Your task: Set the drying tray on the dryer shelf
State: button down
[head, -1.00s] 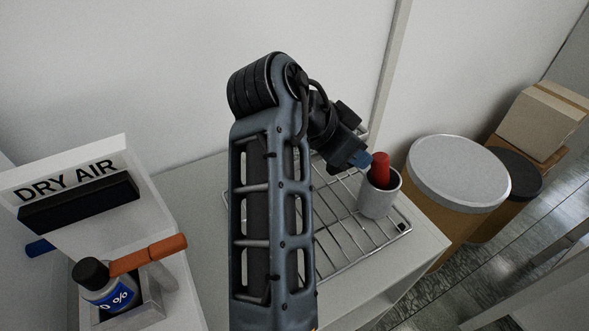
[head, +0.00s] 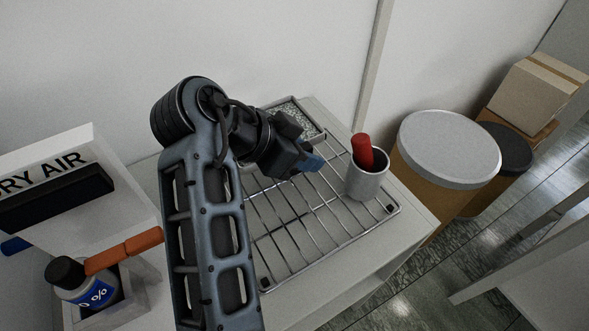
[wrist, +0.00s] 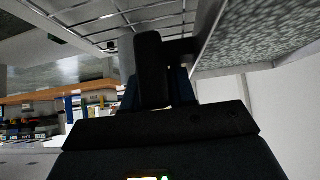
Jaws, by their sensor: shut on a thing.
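The drying tray (head: 311,115) is a shallow grey rectangle with a thin rim and speckled contents. In the head view it is at the back of the wire rack, partly hidden by my wrist. It also fills the upper right of the wrist view (wrist: 232,70). My gripper (head: 313,163) is shut on the tray's near side, though the grasp itself is mostly hidden. The wire rack (head: 300,237), which looks like the dryer shelf, lies on a pale cabinet top. I cannot tell whether the tray touches it.
A grey cup (head: 366,184) with a red-handled tool stands at the rack's right side. The DRY AIR unit (head: 70,190), a bottle (head: 88,285) and an orange handle (head: 125,250) are at left. Drums (head: 449,150) stand at right. The rack's front is clear.

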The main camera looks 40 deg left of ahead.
jog(key=shift+f+p, duration=0.5)
jog(key=shift+f, duration=2.85)
jog(key=shift+f, duration=0.1)
jog(key=c, duration=0.9)
grip_release()
jog(key=shift+f, duration=0.1)
